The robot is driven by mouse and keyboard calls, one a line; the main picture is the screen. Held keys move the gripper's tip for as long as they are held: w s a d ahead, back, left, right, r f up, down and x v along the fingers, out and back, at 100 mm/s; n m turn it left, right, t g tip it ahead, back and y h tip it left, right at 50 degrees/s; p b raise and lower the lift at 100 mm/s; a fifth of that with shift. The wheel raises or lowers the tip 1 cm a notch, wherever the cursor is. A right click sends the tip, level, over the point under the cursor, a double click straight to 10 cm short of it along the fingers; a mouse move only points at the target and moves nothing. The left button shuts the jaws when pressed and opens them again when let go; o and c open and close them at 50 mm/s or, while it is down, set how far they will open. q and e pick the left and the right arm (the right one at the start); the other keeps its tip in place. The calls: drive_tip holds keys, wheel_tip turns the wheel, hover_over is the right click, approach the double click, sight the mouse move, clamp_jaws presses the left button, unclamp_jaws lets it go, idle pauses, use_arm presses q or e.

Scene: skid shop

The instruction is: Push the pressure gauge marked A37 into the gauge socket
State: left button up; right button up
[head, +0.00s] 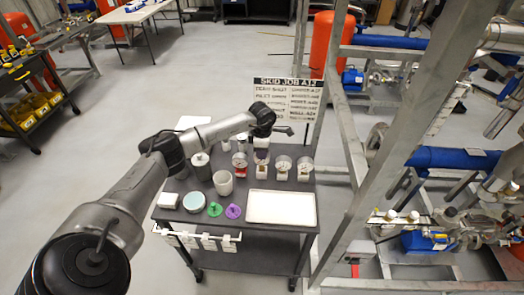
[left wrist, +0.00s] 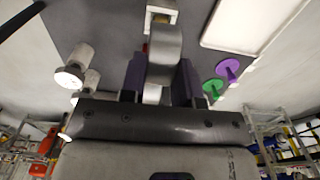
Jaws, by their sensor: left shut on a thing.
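My left gripper (head: 262,145) reaches over the grey cart from the left and points down at the row of gauges. In the left wrist view its two purple fingers (left wrist: 163,82) are shut on a round grey pressure gauge (left wrist: 165,45), seen edge-on. The gauge's lower end is at a small pale block (left wrist: 160,14) with a brass-coloured part; I cannot tell whether it is seated or clear. In the head view this gauge (head: 262,158) stands among other white-faced gauges. The marking A37 is not legible. I cannot identify the gauge socket with certainty. My right gripper is not in view.
The cart top (head: 180,184) also holds a white tray (head: 282,207), green (head: 214,209) and purple (head: 233,211) handwheels, and pale cylinders (head: 223,183). A sign board (head: 288,98) stands behind. A grey metal frame (head: 400,150) with blue piping rises close at the right.

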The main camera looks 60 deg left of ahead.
use_arm(q)
drive_tip(key=shift+f, duration=0.25)
drive_tip(key=shift+f+b, duration=0.35)
drive_tip(key=shift+f, duration=0.2)
drive_tip(key=shift+f+b, duration=0.4)
drive_tip(key=shift+f, duration=0.05)
idle(0.4)
drive_tip(key=o, duration=1.2)
drive_tip(key=shift+c, duration=0.2)
